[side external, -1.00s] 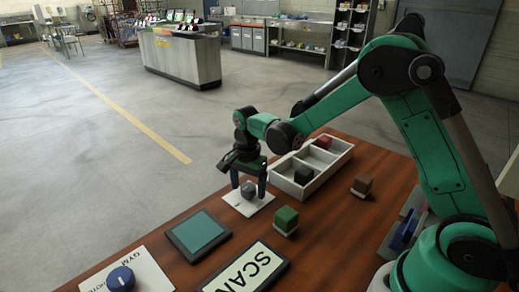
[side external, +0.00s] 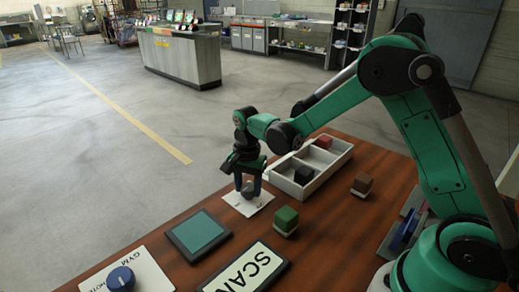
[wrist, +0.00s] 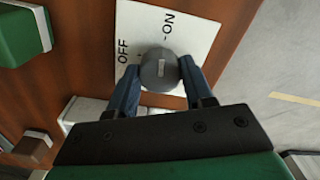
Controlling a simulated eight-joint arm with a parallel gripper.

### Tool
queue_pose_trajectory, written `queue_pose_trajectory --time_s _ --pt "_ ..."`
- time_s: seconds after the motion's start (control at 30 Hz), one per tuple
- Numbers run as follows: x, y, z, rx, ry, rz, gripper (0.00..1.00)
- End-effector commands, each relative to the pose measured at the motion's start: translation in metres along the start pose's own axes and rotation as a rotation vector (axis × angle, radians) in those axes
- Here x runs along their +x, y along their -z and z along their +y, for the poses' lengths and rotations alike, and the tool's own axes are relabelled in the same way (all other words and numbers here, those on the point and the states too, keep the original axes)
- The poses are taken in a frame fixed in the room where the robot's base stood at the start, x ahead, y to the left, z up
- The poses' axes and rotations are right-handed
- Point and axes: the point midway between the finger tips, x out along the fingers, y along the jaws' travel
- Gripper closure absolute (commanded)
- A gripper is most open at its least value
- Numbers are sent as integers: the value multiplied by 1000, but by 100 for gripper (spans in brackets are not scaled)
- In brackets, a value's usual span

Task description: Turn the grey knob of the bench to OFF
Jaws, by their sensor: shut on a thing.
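The grey knob (wrist: 159,70) sits on a white plate (wrist: 185,22) marked OFF and ON. In the wrist view, ON is above the knob and OFF is to its upper left. A short pale mark shows on the knob, but I cannot tell which label it points to. My gripper (wrist: 158,74) is shut on the knob, one blue finger on each side. In the side view my gripper (side external: 248,188) is low over the plate (side external: 248,206), and the fingers largely hide the knob.
A divided white tray (side external: 322,172) with a black and a red cube stands right of my gripper. A green cube (side external: 286,221) and a brown cube (side external: 362,184) are nearby. A dark tablet (side external: 198,236), a SCAN panel (side external: 248,268) and a blue knob (side external: 121,279) lie in front.

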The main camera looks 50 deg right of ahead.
Motion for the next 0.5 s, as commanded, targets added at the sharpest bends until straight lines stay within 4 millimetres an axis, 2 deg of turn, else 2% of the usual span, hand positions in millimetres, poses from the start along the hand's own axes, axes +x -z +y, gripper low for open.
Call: queue_pose_trajectory --time_s 0.5 --pt "0 0 0 -466 0 0 100"
